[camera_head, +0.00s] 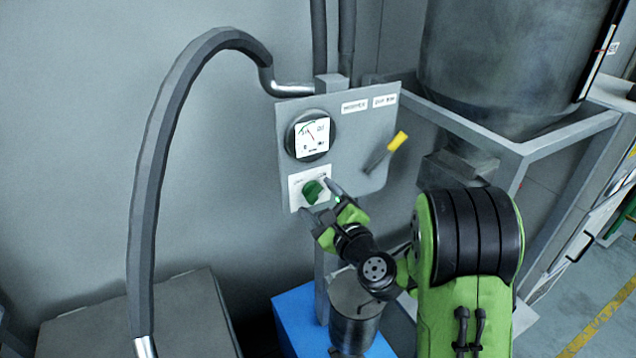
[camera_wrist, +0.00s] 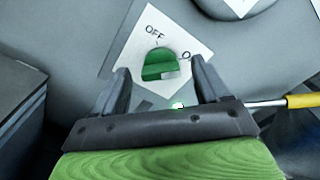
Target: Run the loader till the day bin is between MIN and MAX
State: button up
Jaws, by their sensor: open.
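A green rotary knob (camera_head: 313,191) sits on a white label plate on the grey loader panel (camera_head: 345,125). In the wrist view the knob (camera_wrist: 158,64) has "OFF" printed above it; where it points is not clear. My gripper (camera_head: 318,196) is open at the panel. In the wrist view its two fingers (camera_wrist: 162,84) stand apart just below the knob, one toward each side, and I cannot tell whether they touch it. A round gauge (camera_head: 311,139) with a needle is above the knob. The day bin (camera_head: 515,60) is the large dark vessel at right; its level is not readable.
A yellow-handled lever (camera_head: 398,141) juts from the panel right of the knob. A thick grey hose (camera_head: 150,180) arcs at left. A metal canister (camera_head: 357,310) stands on a blue base (camera_head: 298,318) below. A grey frame (camera_head: 560,125) surrounds the vessel.

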jog(key=shift+w+a, duration=0.2)
jog(key=shift+w, duration=0.3)
jog(key=c, duration=1)
jog(key=shift+c, duration=0.2)
jog(key=shift+f+n, duration=0.1)
jog(key=shift+n, duration=0.2)
jog(key=n+b, duration=0.2)
jog(key=n, duration=0.1)
jog(key=shift+f+n, duration=0.1)
jog(key=shift+n, duration=0.3)
jog(key=n+b, duration=0.3)
jog(key=n, duration=0.1)
jog(key=shift+a+f, duration=0.1)
jog(key=shift+f, duration=0.1)
jog(key=n+b, duration=0.5)
jog(key=shift+f+n+b, duration=0.2)
jog(key=shift+n+b, duration=0.2)
jog(key=n+b, duration=0.3)
jog(key=b, duration=0.1)
jog(key=shift+n, duration=0.3)
jog(key=shift+r, duration=0.1)
